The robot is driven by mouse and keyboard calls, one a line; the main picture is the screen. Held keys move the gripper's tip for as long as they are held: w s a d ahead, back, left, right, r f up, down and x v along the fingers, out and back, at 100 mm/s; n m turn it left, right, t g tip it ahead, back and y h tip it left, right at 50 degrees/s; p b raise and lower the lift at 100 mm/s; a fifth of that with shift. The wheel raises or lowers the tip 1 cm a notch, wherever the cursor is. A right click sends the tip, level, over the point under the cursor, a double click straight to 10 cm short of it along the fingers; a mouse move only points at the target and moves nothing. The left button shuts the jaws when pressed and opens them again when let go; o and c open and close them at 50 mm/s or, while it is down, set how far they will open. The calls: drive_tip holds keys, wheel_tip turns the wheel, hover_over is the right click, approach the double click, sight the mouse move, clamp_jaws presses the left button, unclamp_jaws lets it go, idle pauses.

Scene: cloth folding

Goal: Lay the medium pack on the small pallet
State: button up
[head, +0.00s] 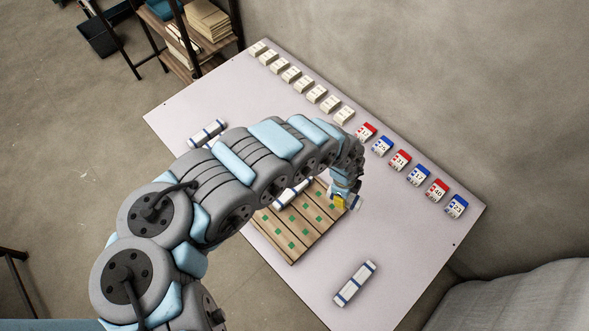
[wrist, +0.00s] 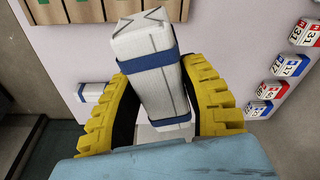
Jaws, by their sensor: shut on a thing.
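My gripper (wrist: 175,100) is shut on a white pack with dark blue bands (wrist: 150,50), which stands up between its yellow fingers in the wrist view. In the head view my gripper (head: 343,201) is at the right edge of the wooden pallet (head: 291,252), with the held pack mostly hidden. The pallet has green squares on its planks; its edge also shows in the wrist view (wrist: 85,15). Another banded pack (head: 293,192) lies at the pallet's far left side, partly behind my arm. I cannot tell which pack is the medium one.
One banded pack (head: 355,284) lies on the light table (head: 185,105) near the right front, another (head: 207,133) at the left. A row of white blocks (head: 291,74) and red and blue numbered blocks (head: 400,160) lines the far edge. A shelf (head: 185,40) stands behind.

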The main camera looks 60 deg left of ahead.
drive_tip(key=s+a+f+m+p, duration=0.1)
drive_tip(key=s+f+m+p, duration=0.15)
drive_tip(key=s, duration=1.05)
drive_tip(key=b, duration=1.7)
approach(326, 201)
drive_tip(key=s+d, duration=0.1)
drive_tip(key=s+d+m, duration=0.1)
drive_tip(key=shift+s+d+f+g, duration=0.15)
drive_tip(key=shift+s+d+g, duration=0.05)
drive_tip(key=shift+d+g, duration=0.1)
drive_tip(key=shift+w+a+f+b, duration=0.25)
drive_tip(key=shift+w+f+b, duration=0.15)
drive_tip(key=shift+w+f, duration=0.2)
drive_tip(key=shift+w+a+f+b, duration=0.25)
drive_tip(key=shift+w+f+b, duration=0.15)
drive_tip(key=shift+w+f, duration=0.2)
drive_tip(key=shift+w+a+f+b, duration=0.2)
drive_tip(key=shift+w+f+b, duration=0.15)
drive_tip(key=shift+f, duration=0.35)
drive_tip(key=shift+a+f+b, duration=0.1)
drive_tip(key=shift+f+b, duration=0.3)
drive_tip(key=shift+f, duration=1)
drive_tip(key=shift+f, duration=0.1)
drive_tip(key=o, duration=1.1)
drive_tip(key=shift+o, duration=0.2)
